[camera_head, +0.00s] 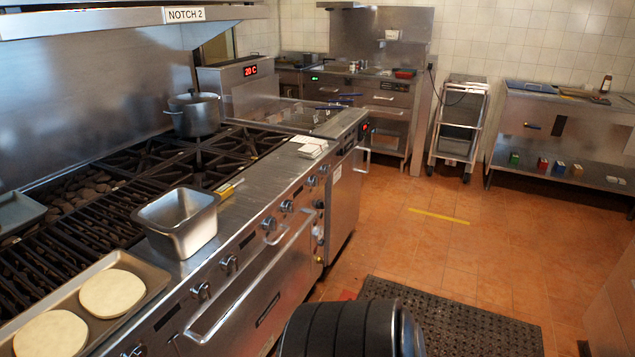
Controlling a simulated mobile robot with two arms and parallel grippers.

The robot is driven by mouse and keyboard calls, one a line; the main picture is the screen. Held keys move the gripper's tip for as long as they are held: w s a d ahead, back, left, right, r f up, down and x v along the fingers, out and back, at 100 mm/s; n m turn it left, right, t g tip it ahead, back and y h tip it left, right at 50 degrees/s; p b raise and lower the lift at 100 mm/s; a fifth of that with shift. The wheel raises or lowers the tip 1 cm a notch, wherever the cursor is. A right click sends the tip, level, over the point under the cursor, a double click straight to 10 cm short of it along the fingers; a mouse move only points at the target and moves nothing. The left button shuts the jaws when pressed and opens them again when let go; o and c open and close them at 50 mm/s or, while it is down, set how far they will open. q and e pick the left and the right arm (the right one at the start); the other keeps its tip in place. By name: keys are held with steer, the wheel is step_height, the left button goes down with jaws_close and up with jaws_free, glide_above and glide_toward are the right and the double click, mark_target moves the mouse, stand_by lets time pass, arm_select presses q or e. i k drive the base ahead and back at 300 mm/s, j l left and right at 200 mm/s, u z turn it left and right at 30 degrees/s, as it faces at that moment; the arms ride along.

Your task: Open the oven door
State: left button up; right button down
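The oven door (246,332) is the steel front panel under the range's knobs, in the lower middle of the head view. It looks shut. A long bar handle (250,281) runs along its upper edge, slanting up to the right. A dark slot (268,307) is on the door face. The lower part of the door is cut off by the picture's bottom edge and partly hidden by a dark ribbed shape. Neither of my grippers is in view, and nothing is seen touching the handle.
The range top (255,188) carries a steel pan (182,245), a lidded pot (194,116) and a tray with two pale discs (112,293). A black perforated mat (470,325) lies on the orange tile floor. A wheeled rack (459,128) stands at the back. The middle floor is clear.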

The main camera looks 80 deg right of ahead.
mark_target(239, 323)
steer(key=z, duration=2)
